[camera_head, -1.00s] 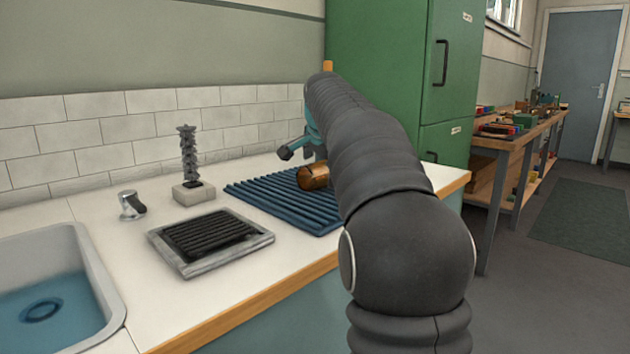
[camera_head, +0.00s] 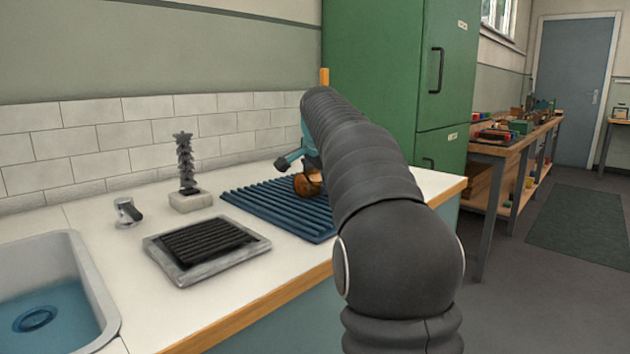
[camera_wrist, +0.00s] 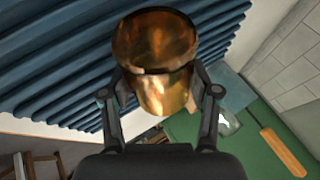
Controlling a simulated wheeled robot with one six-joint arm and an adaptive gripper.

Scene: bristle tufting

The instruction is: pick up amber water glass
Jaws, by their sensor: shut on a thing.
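The amber water glass (camera_wrist: 160,60) is a shiny, copper-coloured cup in the wrist view, between my two fingers. My gripper (camera_wrist: 161,88) is shut on it, with a finger against each side. In the head view the glass (camera_head: 308,184) shows small at the right part of the blue ribbed mat (camera_head: 262,208), partly hidden by my gripper and arm. I cannot tell whether the glass touches the mat.
The sink (camera_head: 45,290) is at far left. A green cabinet (camera_head: 385,75) rises behind the counter.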

